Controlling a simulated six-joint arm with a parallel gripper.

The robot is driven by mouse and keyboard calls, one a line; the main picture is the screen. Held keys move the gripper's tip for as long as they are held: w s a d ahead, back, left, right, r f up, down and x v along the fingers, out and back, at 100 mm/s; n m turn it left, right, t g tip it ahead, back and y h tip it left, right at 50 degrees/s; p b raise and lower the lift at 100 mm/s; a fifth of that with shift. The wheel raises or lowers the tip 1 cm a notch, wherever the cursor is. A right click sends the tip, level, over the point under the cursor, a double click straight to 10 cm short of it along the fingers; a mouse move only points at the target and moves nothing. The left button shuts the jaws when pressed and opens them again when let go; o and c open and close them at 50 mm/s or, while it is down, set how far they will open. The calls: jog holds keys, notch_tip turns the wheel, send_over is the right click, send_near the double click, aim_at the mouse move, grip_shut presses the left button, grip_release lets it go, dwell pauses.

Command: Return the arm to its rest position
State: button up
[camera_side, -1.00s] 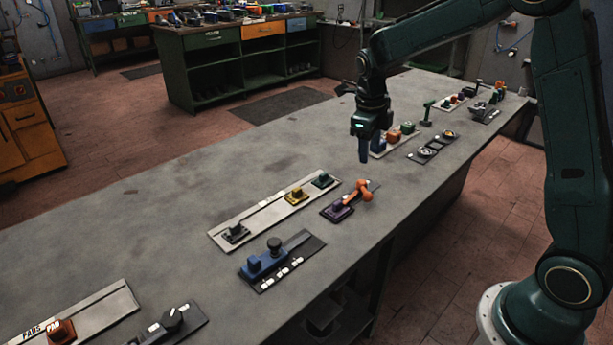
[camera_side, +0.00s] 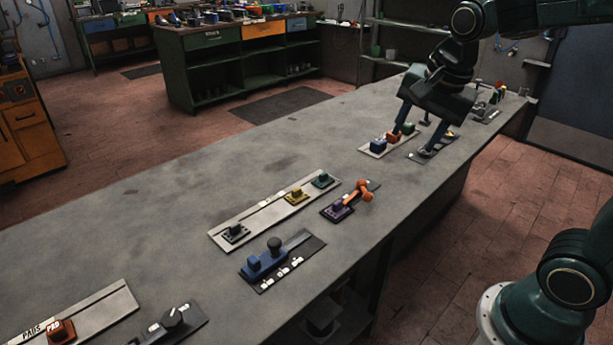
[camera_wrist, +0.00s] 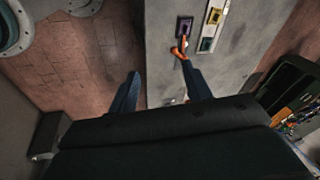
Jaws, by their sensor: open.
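My gripper (camera_side: 424,127) is raised at the far right part of the workbench (camera_side: 190,190) in the side view, its two dark fingers spread and nothing between them. In that view the fingers overlap the trays with coloured blocks, but it hangs in front of them and I cannot tell its exact height. In the wrist view my gripper (camera_wrist: 162,80) shows both fingers apart. One finger lies over the bench and one over the floor. The orange-handled tool (camera_side: 358,194) on the purple block (camera_side: 338,211) sits mid-bench; it also shows in the wrist view.
A blue press-like device (camera_side: 265,262) stands on a dark plate. A red block (camera_side: 62,331) is at the near left. The bench's left middle is clear. A green cabinet (camera_side: 215,75) stands behind.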

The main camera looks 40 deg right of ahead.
jog(key=s+a+n+t+y, duration=0.1)
jog(key=s+a+n, duration=0.3)
jog(key=s+n, duration=0.8)
jog(key=shift+n+t, duration=0.6)
jog(key=shift+n, duration=0.9)
jog(key=shift+o, duration=0.2)
jog(key=shift+w, duration=0.15)
